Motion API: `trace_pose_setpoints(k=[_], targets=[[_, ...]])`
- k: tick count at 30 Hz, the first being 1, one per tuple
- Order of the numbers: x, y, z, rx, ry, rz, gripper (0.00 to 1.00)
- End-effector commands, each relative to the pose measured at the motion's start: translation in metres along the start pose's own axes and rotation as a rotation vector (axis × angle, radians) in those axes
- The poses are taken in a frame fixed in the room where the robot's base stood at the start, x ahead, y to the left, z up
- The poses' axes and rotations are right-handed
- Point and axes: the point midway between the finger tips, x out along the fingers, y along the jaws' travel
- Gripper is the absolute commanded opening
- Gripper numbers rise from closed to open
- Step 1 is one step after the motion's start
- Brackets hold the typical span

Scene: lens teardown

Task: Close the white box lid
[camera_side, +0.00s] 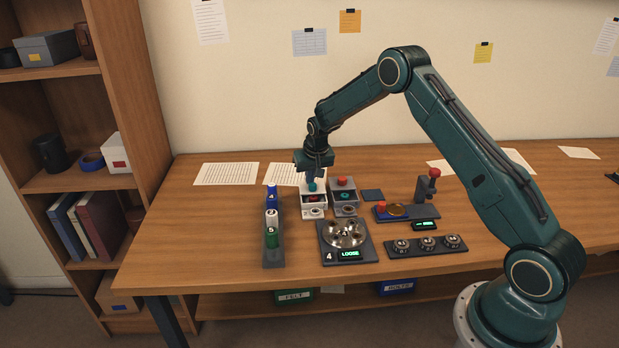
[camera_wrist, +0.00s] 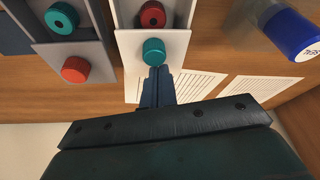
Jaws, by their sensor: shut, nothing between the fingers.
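The white box (camera_side: 314,212) stands in the middle of the table, with a dark interior and a red ring-shaped part (camera_wrist: 152,15) inside. Its white lid (camera_wrist: 132,62) with a teal knob (camera_wrist: 154,51) lies toward the wall side, leaving the interior showing. The knob also shows in the side view (camera_side: 313,187). My gripper (camera_wrist: 157,72) is shut and empty, its fingertips pointing down at the wall side of the teal knob. They look very close to it; I cannot tell whether they touch.
A grey box (camera_side: 345,211) with a red knob (camera_side: 342,182) stands close on the right. A rack of lettered bottles (camera_side: 271,230) is on the left. A dial plate (camera_side: 346,240) lies in front. Papers (camera_side: 226,174) lie toward the wall.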

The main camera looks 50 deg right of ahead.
Motion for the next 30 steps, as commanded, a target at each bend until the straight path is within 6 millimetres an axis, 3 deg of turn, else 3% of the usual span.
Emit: trace_pose_setpoints(k=[8,18,30], targets=[[-0.003,-0.004,0.009,-0.001,-0.002,0.000,0.00],[-0.014,-0.012,0.041,0.000,-0.003,0.000,0.00],[-0.015,-0.013,0.049,-0.001,-0.011,0.001,0.00]])
